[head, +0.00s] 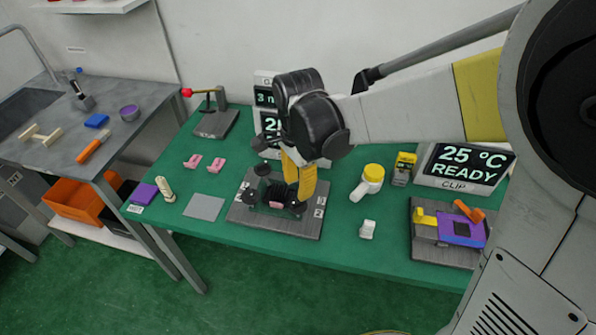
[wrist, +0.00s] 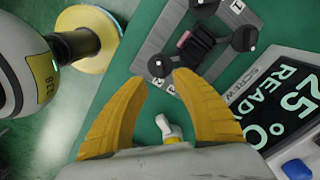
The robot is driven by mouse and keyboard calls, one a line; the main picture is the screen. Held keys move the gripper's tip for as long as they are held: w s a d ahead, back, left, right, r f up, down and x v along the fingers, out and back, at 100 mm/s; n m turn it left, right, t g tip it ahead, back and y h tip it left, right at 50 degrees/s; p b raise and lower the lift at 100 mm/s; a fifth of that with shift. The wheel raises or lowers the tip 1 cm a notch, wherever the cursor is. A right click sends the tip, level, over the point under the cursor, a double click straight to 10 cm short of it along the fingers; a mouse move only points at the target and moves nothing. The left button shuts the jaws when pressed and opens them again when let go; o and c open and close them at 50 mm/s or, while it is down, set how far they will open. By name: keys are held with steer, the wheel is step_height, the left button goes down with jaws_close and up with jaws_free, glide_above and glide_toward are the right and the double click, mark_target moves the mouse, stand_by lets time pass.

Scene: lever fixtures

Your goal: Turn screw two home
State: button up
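The screw fixture is a grey plate (head: 240,214) with several round black knobs and a small pink piece (head: 276,205) between them. It also shows at the top of the wrist view (wrist: 150,42), with small white number labels. One black knob (wrist: 160,65) lies just beyond the fingertips in that view. Another knob (wrist: 245,38) is at the right, beside a label. I cannot clearly read which label is two. My gripper (head: 299,190) has yellow fingers over the right part of the fixture. In the wrist view my gripper (wrist: 161,78) is open, with nothing between its fingertips.
A display (wrist: 272,105) marked SCREW reads READY 25 °C. A white piece (head: 367,229) and a yellow-topped white part (head: 372,178) are right of the fixture. The clip fixture (head: 425,250) stands farther right. A grey square (head: 204,207) and pink pieces (head: 192,161) lie left.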

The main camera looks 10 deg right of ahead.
mark_target(298, 201)
steer(key=shift+r, duration=2.8)
steer(key=s+d+r+n+t, duration=0.4)
steer(key=s+d+n+t, duration=0.3)
steer(key=s+d+n, duration=0.3)
steer(key=shift+s+d+r+n, duration=0.15)
steer(key=shift+s+d+n, duration=0.25)
steer(key=shift+d+n, duration=1.25)
